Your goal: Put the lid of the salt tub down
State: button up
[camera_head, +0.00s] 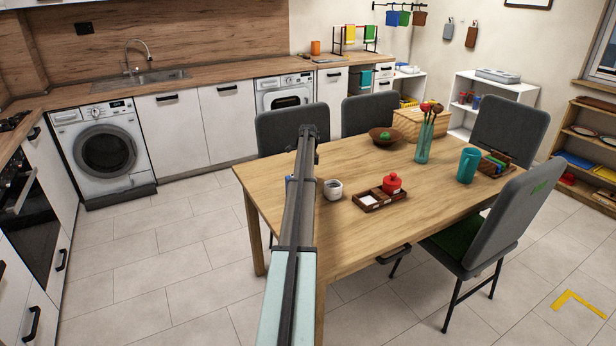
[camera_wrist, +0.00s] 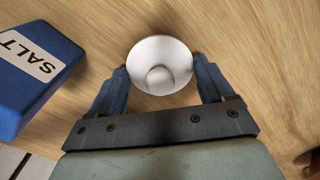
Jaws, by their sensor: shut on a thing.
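The lid of the salt tub (camera_wrist: 158,50) is a white round piece with a ball knob, in the upper middle of the wrist view. My gripper (camera_wrist: 160,70) is shut on it, one dark finger on each side. Bare wood tabletop surrounds it; I cannot tell whether it touches the table. The blue salt tub (camera_wrist: 35,75), with a white SALT label, is left of the lid and apart from it in the wrist view.
Farther right are a wooden tray (camera_head: 367,201) with a red pot (camera_head: 391,183), a teal tumbler (camera_head: 468,165) and a utensil vase (camera_head: 424,143). A bowl (camera_head: 384,136) is behind. The front right tabletop is clear.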

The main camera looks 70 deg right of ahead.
jog(key=shift+f, duration=0.15)
jog(key=o, duration=0.9)
notch_tip(320, 180, up, 12)
jog(key=shift+r, duration=0.2)
dwell(0.4)
